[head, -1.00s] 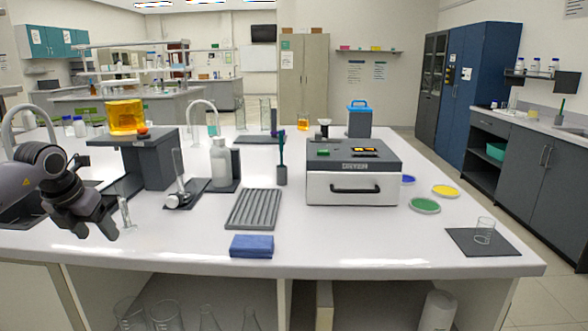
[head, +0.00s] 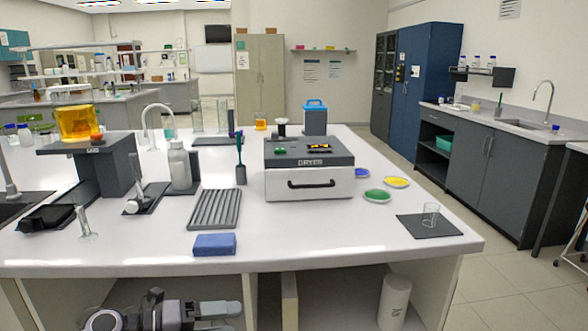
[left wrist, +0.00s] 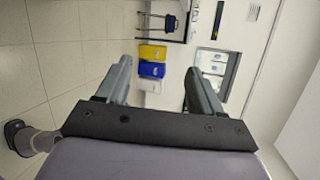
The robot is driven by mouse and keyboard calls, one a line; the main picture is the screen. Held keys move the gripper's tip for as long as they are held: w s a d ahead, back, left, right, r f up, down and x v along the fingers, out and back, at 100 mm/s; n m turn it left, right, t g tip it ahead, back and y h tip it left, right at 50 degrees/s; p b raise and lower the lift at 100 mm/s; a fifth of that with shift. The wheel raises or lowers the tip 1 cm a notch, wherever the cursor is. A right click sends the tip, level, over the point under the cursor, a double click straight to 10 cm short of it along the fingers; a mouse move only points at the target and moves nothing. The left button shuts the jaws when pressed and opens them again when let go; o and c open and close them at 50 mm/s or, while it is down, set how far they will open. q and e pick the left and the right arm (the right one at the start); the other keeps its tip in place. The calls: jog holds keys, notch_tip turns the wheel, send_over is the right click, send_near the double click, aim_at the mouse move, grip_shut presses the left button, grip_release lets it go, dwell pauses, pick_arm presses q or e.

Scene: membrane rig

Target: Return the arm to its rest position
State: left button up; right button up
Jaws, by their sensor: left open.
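My left arm (head: 165,316) shows at the bottom left of the head view, folded low in front of the bench and below its worktop edge. Beyond the fingers are floor tiles, a wall and distant bins. My right arm and gripper are in neither view.
The white bench (head: 330,235) carries a dryer (head: 308,183), a ribbed tray (head: 214,209), a blue cloth (head: 214,244), a dark mat (head: 440,228) with a glass beaker (head: 430,214), and a stand (head: 112,165) with an amber vessel (head: 76,123). Yellow and blue bins (left wrist: 151,69) stand far off.

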pick_arm(q)
jog(key=s+a+f+n+t+y, duration=0.2)
jog(key=s+f+n+y, duration=0.3)
jog(key=s+f+n, duration=0.4)
jog(key=s+a+f+n+t+y+p, duration=0.1)
jog(key=s+a+f+n+y, duration=0.3)
jog(key=s+f+n, duration=0.6)
jog(key=s+n+t+y, duration=0.1)
jog(key=s+n+y, duration=0.1)
jog(key=n, duration=0.9)
jog(key=shift+s+a+f+n+y, duration=0.15)
jog(key=shift+s+a+n+y, duration=0.2)
jog(key=shift+s, duration=0.4)
